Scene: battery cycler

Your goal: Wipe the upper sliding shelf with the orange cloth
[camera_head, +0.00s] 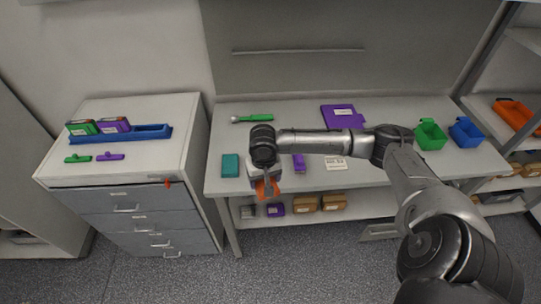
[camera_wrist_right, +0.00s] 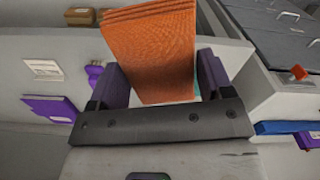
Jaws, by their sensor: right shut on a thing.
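My right gripper (camera_head: 266,180) hangs over the front edge of the workbench (camera_head: 225,187), left of its middle. It is shut on the orange cloth (camera_head: 262,190), which hangs below the jaws. In the right wrist view the folded cloth (camera_wrist_right: 152,45) sits between the two purple fingers of the gripper (camera_wrist_right: 160,80). The workbench's lower shelf (camera_head: 355,208) shows below, partly behind the cloth. A rack with shelves (camera_head: 480,104) stands at the right; I cannot tell which shelf is the upper sliding one. My left gripper is not in view.
A drawer cabinet (camera_head: 140,210) stands left, with a blue rack (camera_head: 150,132) on top. The bench holds a teal box (camera_head: 230,165), a purple clipboard (camera_head: 342,116), a green bin (camera_head: 430,135) and a blue bin (camera_head: 466,132). Brown boxes (camera_head: 305,204) sit on the lower shelf.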

